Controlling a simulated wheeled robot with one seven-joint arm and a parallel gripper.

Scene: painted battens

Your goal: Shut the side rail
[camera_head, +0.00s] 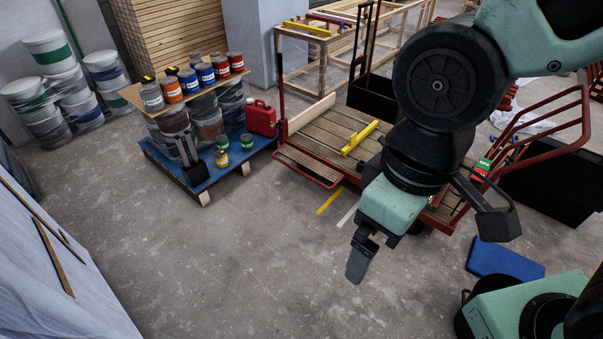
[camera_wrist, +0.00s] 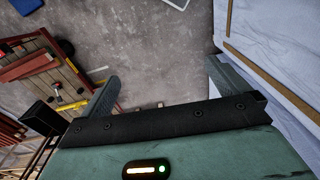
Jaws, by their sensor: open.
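A flat cart (camera_head: 335,130) with a plank deck and red frame stands right of centre in the head view; it also shows at the left of the wrist view (camera_wrist: 68,82). A slatted, red-edged panel (camera_head: 308,166), which looks like the side rail, sticks out low along the cart's near left edge. My gripper (camera_head: 362,262) hangs in front of the cart over bare floor, apart from the panel. In the wrist view my gripper (camera_wrist: 164,84) is open and empty. My arm hides the cart's right part.
A yellow level (camera_head: 360,138) lies on the deck. A blue pallet (camera_head: 190,172) with paint cans stands left of the cart. A blue box (camera_head: 505,261) lies at right. A draped surface with battens (camera_head: 45,270) is at lower left. The floor between is clear.

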